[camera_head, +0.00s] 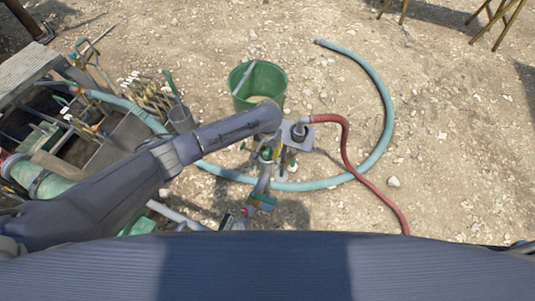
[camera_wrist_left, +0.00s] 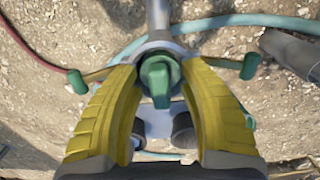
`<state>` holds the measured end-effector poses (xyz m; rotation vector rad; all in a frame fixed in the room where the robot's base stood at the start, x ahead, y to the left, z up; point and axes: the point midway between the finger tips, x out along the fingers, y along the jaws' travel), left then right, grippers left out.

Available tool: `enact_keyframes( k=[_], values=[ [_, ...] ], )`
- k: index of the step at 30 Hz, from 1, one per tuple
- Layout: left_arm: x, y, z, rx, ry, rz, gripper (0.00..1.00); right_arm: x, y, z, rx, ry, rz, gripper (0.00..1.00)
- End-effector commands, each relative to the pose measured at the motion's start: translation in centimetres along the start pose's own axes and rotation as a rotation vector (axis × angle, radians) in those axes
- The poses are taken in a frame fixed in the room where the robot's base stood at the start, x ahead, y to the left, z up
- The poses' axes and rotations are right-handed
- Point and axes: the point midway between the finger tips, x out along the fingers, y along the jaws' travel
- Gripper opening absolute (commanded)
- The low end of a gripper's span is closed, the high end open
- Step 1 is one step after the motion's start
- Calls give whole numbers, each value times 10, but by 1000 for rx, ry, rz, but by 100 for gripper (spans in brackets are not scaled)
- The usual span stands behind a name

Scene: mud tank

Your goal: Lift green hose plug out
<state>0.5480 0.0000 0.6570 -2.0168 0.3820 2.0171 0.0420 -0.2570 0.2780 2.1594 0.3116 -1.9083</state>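The green hose plug (camera_wrist_left: 156,78) sits at the end of a grey pipe fitting in the left wrist view. The two yellow fingers of my left gripper (camera_wrist_left: 160,72) stand on either side of it. They are spread, with narrow gaps between them and the plug. In the head view a small green part (camera_head: 267,153), which appears to be the plug, shows just below the end of my left arm. The arm partly hides the fitting there. My right gripper is in neither view.
Green levers (camera_wrist_left: 250,66) flank the fitting. A red hose (camera_head: 345,150) joins a grey block (camera_head: 298,133) beside it. A blue-green hose (camera_head: 385,110) curves around on the right. A green bucket (camera_head: 272,82) stands behind. A tool-filled wooden crate (camera_head: 28,68) is left.

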Motion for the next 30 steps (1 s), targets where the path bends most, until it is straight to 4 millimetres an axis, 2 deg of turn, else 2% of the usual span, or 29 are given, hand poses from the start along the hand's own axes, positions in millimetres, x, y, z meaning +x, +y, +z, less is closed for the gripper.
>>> enact_keyframes(
  k=[1,10,23,30],
  values=[
    [0,0,0,0,0,0,33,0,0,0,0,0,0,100],
    [0,0,0,0,0,0,0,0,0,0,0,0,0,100],
    [-2,0,0,0,1,0,0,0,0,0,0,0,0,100],
    [-21,0,-1,0,3,1,0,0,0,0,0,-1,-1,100]
  ],
)
